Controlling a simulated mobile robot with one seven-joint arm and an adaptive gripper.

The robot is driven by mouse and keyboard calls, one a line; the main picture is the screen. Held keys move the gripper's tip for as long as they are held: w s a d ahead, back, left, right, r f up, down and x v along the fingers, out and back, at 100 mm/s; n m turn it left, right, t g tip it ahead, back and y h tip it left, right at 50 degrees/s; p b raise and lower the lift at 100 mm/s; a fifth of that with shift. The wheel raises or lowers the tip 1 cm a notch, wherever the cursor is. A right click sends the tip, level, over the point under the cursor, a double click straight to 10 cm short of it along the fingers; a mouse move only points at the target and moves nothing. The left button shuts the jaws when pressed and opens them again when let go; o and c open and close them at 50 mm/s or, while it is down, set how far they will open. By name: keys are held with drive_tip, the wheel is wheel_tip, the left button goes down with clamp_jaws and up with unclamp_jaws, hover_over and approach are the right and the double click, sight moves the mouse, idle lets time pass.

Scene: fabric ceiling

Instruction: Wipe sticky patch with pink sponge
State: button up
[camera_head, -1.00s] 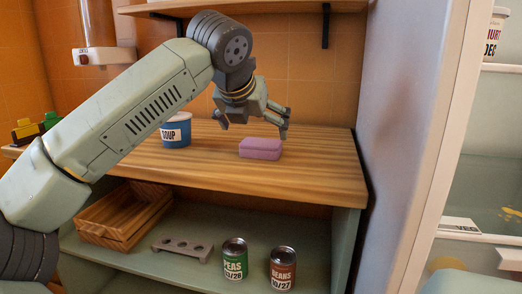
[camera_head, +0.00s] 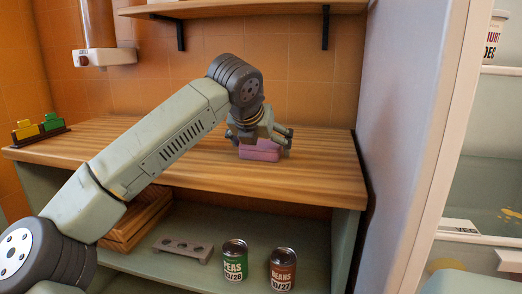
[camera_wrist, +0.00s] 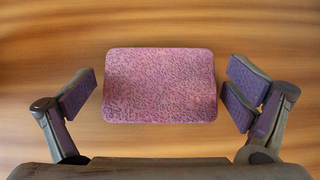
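The pink sponge (camera_head: 260,152) lies on the wooden counter, partly hidden by my gripper (camera_head: 264,136) in the head view. In the wrist view the sponge (camera_wrist: 160,86) lies flat between the two fingers of my gripper (camera_wrist: 162,88). The gripper is open, with a gap to the sponge on each side, wider on the left. Yellowish marks (camera_head: 509,215), which may be the sticky patch, show inside the pale fridge-like compartment at the far right. They are small and cut by the picture edge.
The wooden counter (camera_head: 320,182) is clear right of the sponge. A yellow and green block holder (camera_head: 38,130) stands at its left end. Below are a wooden crate (camera_head: 135,225), a rack with holes (camera_head: 184,248), a peas can (camera_head: 235,260) and a beans can (camera_head: 283,268). A tall panel (camera_head: 415,130) borders the counter's right.

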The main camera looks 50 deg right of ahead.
sight(261, 143)
drive_tip(key=c, duration=0.6)
drive_tip(key=shift+r, duration=0.55)
wheel_tip(261, 143, up, 2)
drive_tip(key=shift+r, duration=0.15)
drive_tip(key=s+a, duration=0.3)
drive_tip(key=s, duration=0.1)
drive_tip(key=s+a+r+b, duration=0.1)
drive_tip(key=s+a, duration=0.1)
drive_tip(key=s, duration=0.3)
drive_tip(key=s+a+b, duration=0.1)
drive_tip(key=s+a, duration=0.2)
drive_tip(key=s, duration=0.1)
drive_tip(key=shift+s+a+r, duration=0.25)
drive_tip(key=shift+a+r, duration=0.05)
drive_tip(key=shift+a, duration=0.05)
drive_tip(key=shift+o, duration=0.6)
drive_tip(key=c, duration=0.4)
